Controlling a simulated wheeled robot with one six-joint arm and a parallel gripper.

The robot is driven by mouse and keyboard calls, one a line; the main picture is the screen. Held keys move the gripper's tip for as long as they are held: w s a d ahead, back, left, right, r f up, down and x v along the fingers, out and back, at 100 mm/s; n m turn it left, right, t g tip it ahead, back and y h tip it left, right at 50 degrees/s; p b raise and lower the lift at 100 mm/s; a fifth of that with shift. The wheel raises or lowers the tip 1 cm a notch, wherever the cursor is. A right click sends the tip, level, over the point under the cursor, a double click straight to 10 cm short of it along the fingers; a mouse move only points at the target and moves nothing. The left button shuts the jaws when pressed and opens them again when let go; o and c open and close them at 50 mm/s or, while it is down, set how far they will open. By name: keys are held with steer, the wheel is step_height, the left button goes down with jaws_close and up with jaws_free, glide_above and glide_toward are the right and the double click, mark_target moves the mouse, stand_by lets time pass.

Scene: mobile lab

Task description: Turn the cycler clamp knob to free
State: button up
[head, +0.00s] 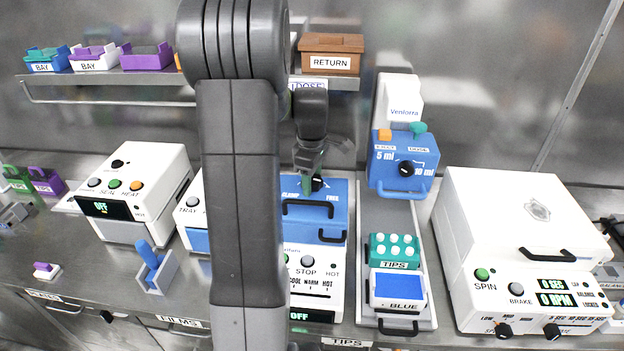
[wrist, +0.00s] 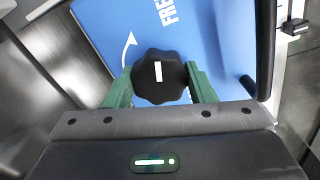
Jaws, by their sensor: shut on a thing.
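The cycler clamp knob (wrist: 160,77) is a black lobed knob with a white pointer line, on the blue cycler lid (wrist: 106,38). In the wrist view the line points up the picture, and a white curved arrow beside the knob leads toward the word FREE. In the head view the lid (head: 337,216) reads CLAMP at left and FREE at right; the knob there is mostly hidden by my gripper. My gripper (wrist: 162,88) has its green fingers shut on the knob, one on each side. It also shows in the head view (head: 310,178).
Black handles (head: 308,203) stand out from the cycler front, close to the gripper. The blue dispenser (head: 404,160) and tips rack (head: 394,250) stand to the right, with the white centrifuge (head: 520,240) beyond. A shelf with a RETURN bin (head: 331,50) is above.

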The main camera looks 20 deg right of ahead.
steer(key=shift+n, duration=1.5)
steer(key=o, duration=1)
steer(key=shift+c, duration=0.2)
steer(key=shift+r, duration=0.1)
step_height(320, 180, up, 14)
steer(key=shift+b, duration=0.45)
steer(key=shift+f, duration=0.25)
step_height(320, 180, down, 14)
steer(key=shift+r+p, duration=0.1)
steer(key=shift+p, duration=0.35)
steer(key=shift+r, duration=0.15)
